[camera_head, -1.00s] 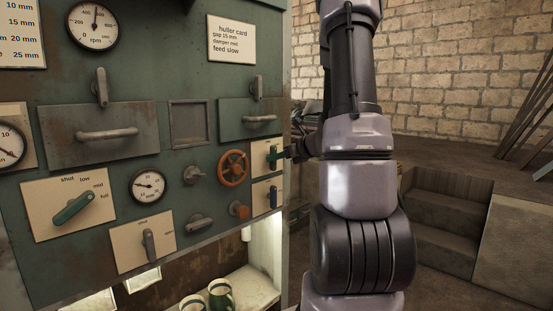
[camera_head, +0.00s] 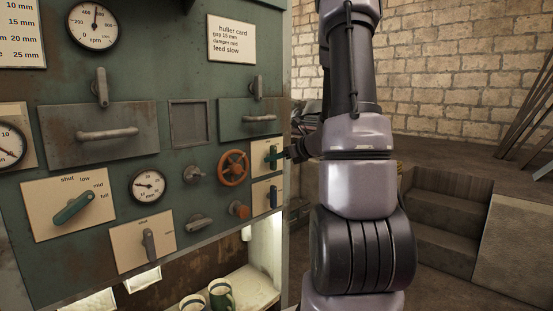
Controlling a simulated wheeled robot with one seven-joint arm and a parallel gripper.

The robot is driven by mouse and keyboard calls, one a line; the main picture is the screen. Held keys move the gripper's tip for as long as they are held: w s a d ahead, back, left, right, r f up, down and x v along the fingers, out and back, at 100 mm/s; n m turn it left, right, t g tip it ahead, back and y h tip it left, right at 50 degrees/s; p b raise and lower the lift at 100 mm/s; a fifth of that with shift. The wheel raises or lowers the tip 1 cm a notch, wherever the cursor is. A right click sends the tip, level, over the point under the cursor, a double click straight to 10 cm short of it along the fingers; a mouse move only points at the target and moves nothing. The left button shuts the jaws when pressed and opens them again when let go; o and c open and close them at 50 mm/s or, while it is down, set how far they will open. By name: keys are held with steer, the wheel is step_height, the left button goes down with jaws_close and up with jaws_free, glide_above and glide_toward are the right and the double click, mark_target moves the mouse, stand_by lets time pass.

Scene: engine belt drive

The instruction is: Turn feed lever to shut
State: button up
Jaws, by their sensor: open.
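A grey lever (camera_head: 149,243) stands nearly upright on a second cream plate (camera_head: 124,248), also marked shut. A small green lever (camera_head: 272,155) sits on the upper right plate (camera_head: 259,160), and a small blue lever (camera_head: 273,196) on the plate below. No readable label names the feed lever. My gripper (camera_head: 290,152) is at the small upper green lever, seen edge-on and partly hidden by my arm. It is open; whether it touches the lever cannot be told.
An orange handwheel (camera_head: 233,168) and an orange knob (camera_head: 239,210) sit just left of the right plates. A drawer handle (camera_head: 259,118) juts out above. Two mugs (camera_head: 221,294) stand on the lower shelf. Wooden steps (camera_head: 440,220) lie to the right.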

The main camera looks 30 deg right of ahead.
steer(key=v, duration=1)
steer(key=shift+s, duration=0.35)
steer(key=shift+r, duration=0.1)
stand_by(0.8)
